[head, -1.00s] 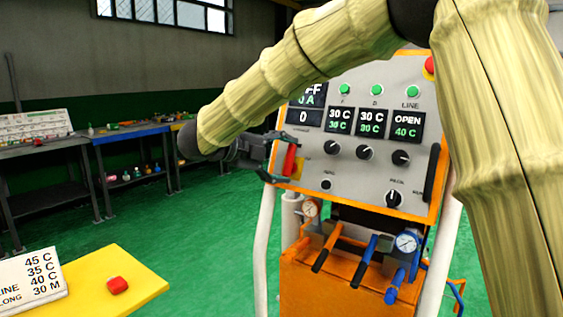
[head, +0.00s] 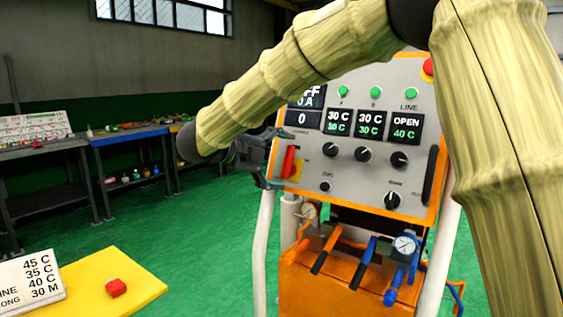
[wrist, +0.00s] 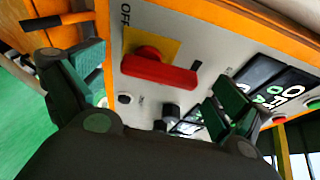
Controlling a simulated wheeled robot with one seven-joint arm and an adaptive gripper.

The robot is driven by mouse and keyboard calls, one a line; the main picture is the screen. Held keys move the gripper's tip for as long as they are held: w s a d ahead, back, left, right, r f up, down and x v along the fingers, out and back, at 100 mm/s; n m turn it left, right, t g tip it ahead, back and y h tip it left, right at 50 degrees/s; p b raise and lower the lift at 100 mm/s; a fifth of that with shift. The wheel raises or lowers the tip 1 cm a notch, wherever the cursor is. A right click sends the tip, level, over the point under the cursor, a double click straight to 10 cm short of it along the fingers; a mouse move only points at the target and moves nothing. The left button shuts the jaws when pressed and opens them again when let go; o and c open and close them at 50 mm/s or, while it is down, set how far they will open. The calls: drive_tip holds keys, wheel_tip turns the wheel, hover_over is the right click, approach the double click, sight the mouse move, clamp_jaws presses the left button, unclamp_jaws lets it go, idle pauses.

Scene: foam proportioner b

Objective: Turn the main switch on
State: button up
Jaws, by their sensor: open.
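The main switch is a red handle (head: 289,162) on a yellow plate at the left side of the grey control panel. In the wrist view the red handle (wrist: 158,70) lies between my fingers, with the yellow plate (wrist: 152,41) behind it and an OFF label beside it. The handle stands roughly upright in the head view. My gripper (head: 277,158) is open at the handle, one finger on each side. I see no clear contact.
The panel also carries black knobs (head: 363,154), green lamps (head: 376,92) and a red button (head: 429,67). Orange and blue valve handles (head: 369,250) stick out below.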

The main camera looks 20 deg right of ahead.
drive_tip(key=v, duration=1.2)
drive_tip(key=shift+w, duration=0.1)
